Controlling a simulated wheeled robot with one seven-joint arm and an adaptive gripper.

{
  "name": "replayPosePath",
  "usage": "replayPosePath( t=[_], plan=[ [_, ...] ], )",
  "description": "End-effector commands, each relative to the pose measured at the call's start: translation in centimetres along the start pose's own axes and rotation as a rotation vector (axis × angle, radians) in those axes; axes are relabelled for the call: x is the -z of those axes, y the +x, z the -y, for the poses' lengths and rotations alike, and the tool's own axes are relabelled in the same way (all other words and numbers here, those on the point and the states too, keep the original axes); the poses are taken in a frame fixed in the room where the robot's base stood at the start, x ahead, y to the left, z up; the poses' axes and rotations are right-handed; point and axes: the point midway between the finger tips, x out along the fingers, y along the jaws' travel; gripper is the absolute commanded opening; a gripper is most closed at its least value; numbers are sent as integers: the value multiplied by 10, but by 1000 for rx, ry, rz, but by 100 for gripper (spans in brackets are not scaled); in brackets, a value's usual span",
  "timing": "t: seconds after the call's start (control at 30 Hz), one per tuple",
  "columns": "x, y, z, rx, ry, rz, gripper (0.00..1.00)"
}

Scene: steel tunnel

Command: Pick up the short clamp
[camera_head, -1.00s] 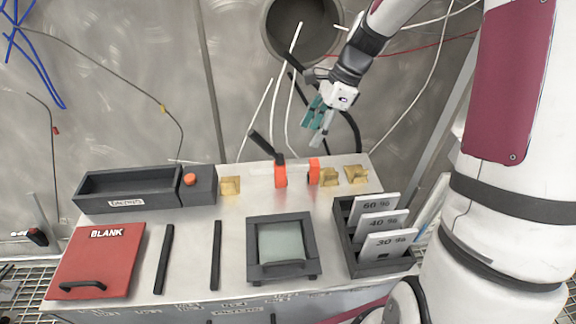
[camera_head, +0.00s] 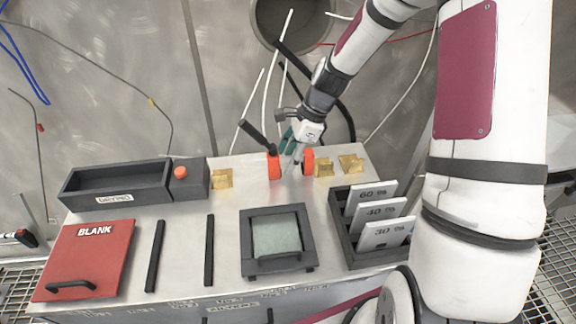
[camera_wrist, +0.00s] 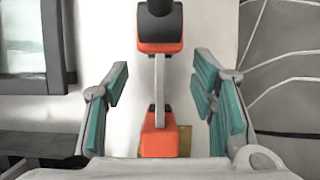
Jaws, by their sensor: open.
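The short clamp (camera_head: 274,168) stands on the steel table's back part, with two orange jaws and a black handle leaning up to the left. In the wrist view the clamp (camera_wrist: 158,140) runs up the middle, a thin grey bar joining its orange ends, the black handle end at the top. My gripper (camera_head: 292,150) is open above the clamp, between the two orange jaws. In the wrist view its teal-padded fingers (camera_wrist: 160,90) stand on either side of the bar with gaps on both sides. The fingers partly hide the bar in the head view.
Brass-coloured blocks (camera_head: 324,168) stand close to the clamp's right. A dark box (camera_head: 118,185) with an orange button is at left. A framed pad (camera_head: 277,240) and a rack of percent plates (camera_head: 343,235) are in front. A red BLANK panel (camera_head: 90,255) lies front left.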

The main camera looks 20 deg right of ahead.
Motion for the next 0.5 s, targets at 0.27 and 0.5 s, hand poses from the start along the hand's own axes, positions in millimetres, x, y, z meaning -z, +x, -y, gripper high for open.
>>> replayPosePath(
  t=[0.27, 0.5],
  plan=[
    [0, 2, 0, 0, -1, 0, 49],
    [0, 2, 0, 0, -1, 0, 0]
  ],
)
